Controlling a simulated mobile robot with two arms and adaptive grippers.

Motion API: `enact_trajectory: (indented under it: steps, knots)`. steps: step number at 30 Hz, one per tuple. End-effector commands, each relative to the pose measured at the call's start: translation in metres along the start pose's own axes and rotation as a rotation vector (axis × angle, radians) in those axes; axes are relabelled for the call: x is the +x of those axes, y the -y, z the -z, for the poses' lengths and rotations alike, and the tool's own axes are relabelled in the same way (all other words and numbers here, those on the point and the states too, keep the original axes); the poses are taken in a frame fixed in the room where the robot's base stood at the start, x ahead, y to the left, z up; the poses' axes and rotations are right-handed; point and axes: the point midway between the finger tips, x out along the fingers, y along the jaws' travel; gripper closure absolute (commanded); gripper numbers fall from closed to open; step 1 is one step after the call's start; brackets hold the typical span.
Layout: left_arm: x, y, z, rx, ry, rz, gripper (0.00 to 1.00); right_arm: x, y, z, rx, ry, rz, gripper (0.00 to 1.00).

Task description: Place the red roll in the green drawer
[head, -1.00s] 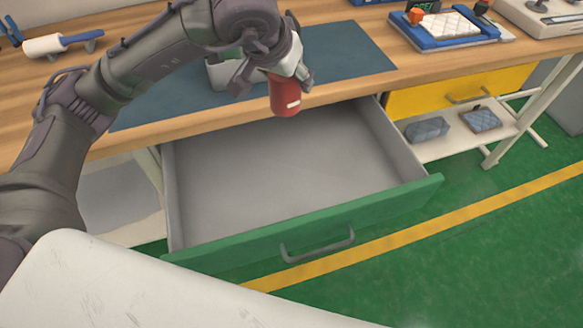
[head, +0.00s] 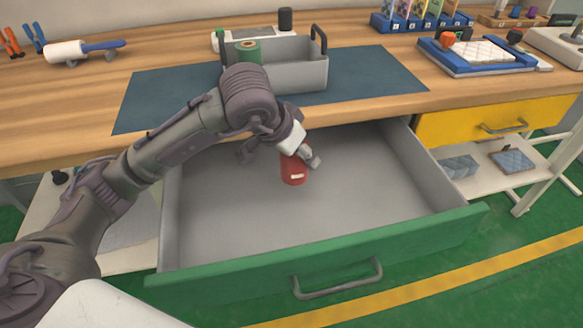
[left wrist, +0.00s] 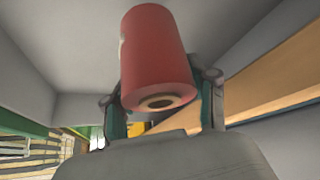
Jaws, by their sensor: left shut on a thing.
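The red roll (head: 293,170) is held in my left gripper (head: 283,158), over the inside of the open green drawer (head: 330,248). In the left wrist view the roll (left wrist: 157,55) sits between the two fingers of my left gripper (left wrist: 162,100), with its hollow end facing the camera. Grey drawer walls show around it there. The drawer is pulled out and its grey floor looks bare. I cannot tell whether the roll touches the floor. My right gripper is not in view.
A grey bin (head: 290,77) with a green roll (head: 249,52) stands on the dark mat (head: 160,95) behind the drawer. A closed yellow drawer (head: 490,118) is at the right. The wooden tabletop edge (head: 350,107) runs above the drawer's back.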

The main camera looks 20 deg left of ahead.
Motion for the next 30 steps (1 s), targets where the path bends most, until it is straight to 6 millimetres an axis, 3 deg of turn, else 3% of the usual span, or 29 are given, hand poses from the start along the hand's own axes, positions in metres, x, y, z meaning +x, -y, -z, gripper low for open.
enact_trajectory:
  steps: [5, 15, 30]
  knots:
    - [0.007, 0.017, -0.008, -0.001, -0.001, -0.001, 0.89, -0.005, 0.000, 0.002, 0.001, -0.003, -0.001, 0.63]
    - [0.041, 0.018, -0.029, 0.000, -0.002, -0.003, 0.89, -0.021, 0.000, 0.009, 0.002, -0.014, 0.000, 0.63]
    - [0.043, 0.018, -0.030, 0.001, -0.003, -0.001, 0.89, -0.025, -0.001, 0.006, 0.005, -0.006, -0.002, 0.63]
